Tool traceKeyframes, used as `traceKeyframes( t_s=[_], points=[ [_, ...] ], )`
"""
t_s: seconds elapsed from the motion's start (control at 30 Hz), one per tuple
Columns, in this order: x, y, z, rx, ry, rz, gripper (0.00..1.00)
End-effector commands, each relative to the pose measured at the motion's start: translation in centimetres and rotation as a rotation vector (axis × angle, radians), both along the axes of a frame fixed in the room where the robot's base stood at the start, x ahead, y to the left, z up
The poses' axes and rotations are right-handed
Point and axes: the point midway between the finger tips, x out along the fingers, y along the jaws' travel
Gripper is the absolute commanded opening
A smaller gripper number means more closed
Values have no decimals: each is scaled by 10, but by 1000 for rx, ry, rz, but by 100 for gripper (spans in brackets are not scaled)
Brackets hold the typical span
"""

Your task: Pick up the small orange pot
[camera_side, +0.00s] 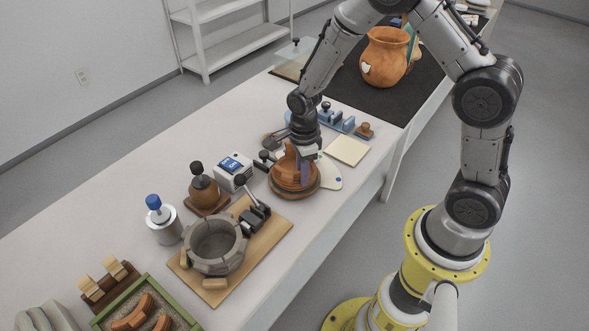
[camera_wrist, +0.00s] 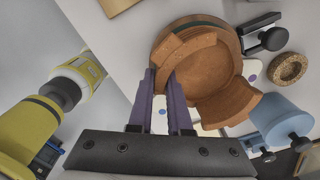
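The small orange pot (camera_side: 290,172) is a low, broken-looking bowl on a round brown base in the side view. In the wrist view the pot (camera_wrist: 205,75) is seen from above, with a raised curved wall and a flared piece at its lower right. My gripper (camera_side: 304,168) points down at the pot's right side. In the wrist view its two purple fingers (camera_wrist: 161,74) stand apart, with their tips at the near end of the curved wall. Whether they press on it is hard to tell. The fingers hide part of the pot's edge.
A black clamp (camera_wrist: 262,36) stands close beside the pot. A grey ring mould (camera_side: 214,243) on a wooden board is to the left and nearer. A blue fixture (camera_side: 336,119) and a cream tile (camera_side: 347,151) lie behind. A large orange jar (camera_side: 383,58) stands on the black mat.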

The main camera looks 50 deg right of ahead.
Motion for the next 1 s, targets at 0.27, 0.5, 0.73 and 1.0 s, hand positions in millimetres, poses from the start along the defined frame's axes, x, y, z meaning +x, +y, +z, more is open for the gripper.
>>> traceKeyframes(
  t_s=[0.27, 0.5, 0.73, 1.0],
  points=[
    [0, 0, 0, 0, 0, 0, 0],
    [0, 0, 0, 0, 0, 1, 0],
    [0, 0, 0, 1, 1, 2, 0],
    [0, 0, 0, 0, 1, 2, 0]
  ],
)
